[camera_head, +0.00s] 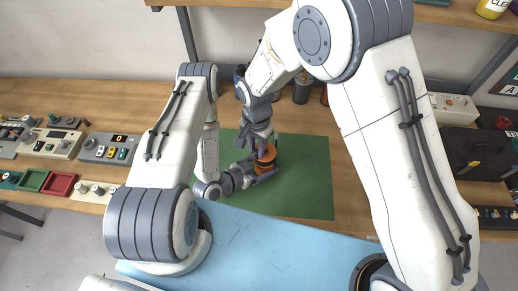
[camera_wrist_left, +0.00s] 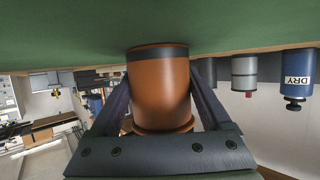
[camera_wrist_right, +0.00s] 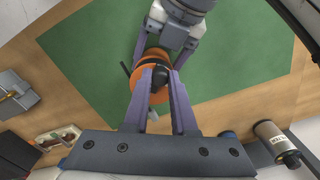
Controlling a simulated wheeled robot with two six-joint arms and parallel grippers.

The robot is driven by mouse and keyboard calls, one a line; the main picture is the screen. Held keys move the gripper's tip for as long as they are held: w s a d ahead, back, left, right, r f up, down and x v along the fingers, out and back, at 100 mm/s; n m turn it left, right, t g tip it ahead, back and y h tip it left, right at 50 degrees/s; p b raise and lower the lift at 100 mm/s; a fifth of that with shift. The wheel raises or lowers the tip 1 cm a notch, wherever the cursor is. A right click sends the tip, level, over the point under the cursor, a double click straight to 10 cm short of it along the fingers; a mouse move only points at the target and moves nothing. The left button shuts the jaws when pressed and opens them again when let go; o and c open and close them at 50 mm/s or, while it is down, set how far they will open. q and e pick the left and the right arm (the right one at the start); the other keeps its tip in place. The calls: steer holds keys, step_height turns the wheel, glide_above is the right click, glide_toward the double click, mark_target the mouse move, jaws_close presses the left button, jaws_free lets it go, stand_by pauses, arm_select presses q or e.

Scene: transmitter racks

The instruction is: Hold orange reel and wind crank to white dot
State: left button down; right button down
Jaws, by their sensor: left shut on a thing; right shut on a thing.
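The orange reel (camera_head: 266,160) stands on the green mat (camera_head: 305,185). My left gripper (camera_head: 255,172) is shut around the reel's body; the left wrist view shows the reel (camera_wrist_left: 160,88) between its two fingers (camera_wrist_left: 160,105). My right gripper (camera_head: 258,142) comes down from above. In the right wrist view its fingertips (camera_wrist_right: 158,78) are shut on the dark crank knob (camera_wrist_right: 160,76) over the orange reel (camera_wrist_right: 150,66). The white dot cannot be made out; the arms and fingers hide part of the reel's top.
Control boxes (camera_head: 58,142) and red and green trays (camera_head: 60,184) lie on the bench at left. A dark case (camera_head: 478,155) sits at right. Bottles stand behind the mat, one labelled DRY (camera_wrist_left: 298,82). The right part of the mat is clear.

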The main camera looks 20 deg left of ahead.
steer(key=m, duration=0.1)
steer(key=w+m, duration=0.1)
steer(key=m, duration=0.1)
steer(key=shift+a+m, duration=0.3)
steer(key=shift+a, duration=0.1)
steer(key=shift+w+a+m, duration=0.1)
steer(key=shift+w+m, duration=0.15)
steer(key=shift+m, duration=0.7)
steer(key=shift+w+a+m, duration=0.1)
steer(key=shift+w+m, duration=0.1)
steer(key=shift+m, duration=0.75)
steer(key=c, duration=0.7)
jaws_free()
steer(key=shift+s, duration=0.1)
